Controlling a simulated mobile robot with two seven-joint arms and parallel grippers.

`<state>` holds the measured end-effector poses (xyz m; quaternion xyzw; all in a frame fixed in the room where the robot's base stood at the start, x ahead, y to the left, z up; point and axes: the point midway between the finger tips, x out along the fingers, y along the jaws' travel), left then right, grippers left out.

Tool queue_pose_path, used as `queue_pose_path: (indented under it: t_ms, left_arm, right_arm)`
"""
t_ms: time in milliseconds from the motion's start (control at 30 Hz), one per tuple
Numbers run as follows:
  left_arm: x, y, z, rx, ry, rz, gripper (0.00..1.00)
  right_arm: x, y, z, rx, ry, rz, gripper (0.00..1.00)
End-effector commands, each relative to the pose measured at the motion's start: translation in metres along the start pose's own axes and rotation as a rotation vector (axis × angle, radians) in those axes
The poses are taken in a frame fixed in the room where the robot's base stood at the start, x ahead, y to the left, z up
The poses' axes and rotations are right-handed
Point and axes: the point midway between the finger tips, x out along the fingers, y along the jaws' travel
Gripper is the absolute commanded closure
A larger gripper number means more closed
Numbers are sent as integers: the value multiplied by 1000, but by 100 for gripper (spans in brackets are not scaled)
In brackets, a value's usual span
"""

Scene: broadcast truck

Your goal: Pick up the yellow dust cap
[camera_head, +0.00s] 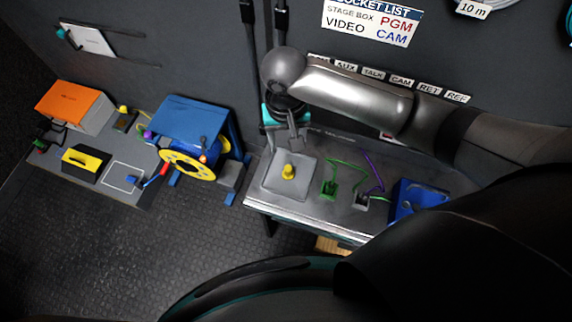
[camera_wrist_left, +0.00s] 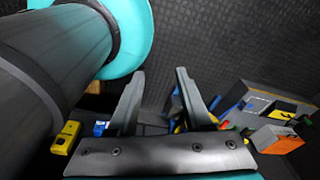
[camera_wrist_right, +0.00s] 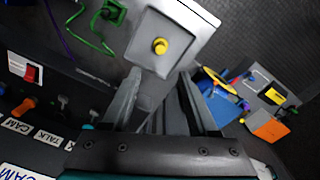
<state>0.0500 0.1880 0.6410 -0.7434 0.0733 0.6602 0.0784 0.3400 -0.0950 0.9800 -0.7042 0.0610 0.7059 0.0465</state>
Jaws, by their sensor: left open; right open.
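The yellow dust cap (camera_head: 288,171) stands on a light grey square pad (camera_head: 273,187) near the left end of the metal shelf. It also shows in the right wrist view (camera_wrist_right: 160,46), beyond and between my right fingertips. My right gripper (camera_head: 294,140) is open and empty, just behind the cap toward the wall and apart from it. My left gripper (camera_wrist_left: 159,78) is open and empty in the left wrist view, with floor beyond its fingertips. It is not seen in the head view.
A green connector (camera_head: 329,188) and a blue tray (camera_head: 415,199) are to the right on the shelf. The wall rises close behind my right gripper.

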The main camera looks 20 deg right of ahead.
Motion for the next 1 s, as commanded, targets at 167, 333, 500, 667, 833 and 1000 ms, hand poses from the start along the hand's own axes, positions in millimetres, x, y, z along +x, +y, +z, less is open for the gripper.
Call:
queue_pose_path:
  t_ms: [167,333,500,667,833,1000]
  left_arm:
    - [8,5,35,0,-54,7,50]
    - [14,5,33,0,-51,6,50]
    - [16,2,17,0,-24,3,50]
    - [21,2,9,0,-9,2,50]
    - [27,2,12,0,-12,2,50]
    - [28,3,16,0,-20,3,50]
  right_arm:
    - [43,0,0,0,-2,2,40]
    - [69,-1,0,-1,-1,0,40]
    - [78,-1,0,-2,0,-2,40]
    - [99,0,3,-2,0,0,40]
    - [123,0,3,-2,1,0,40]
    - [129,0,3,-3,2,-2,40]
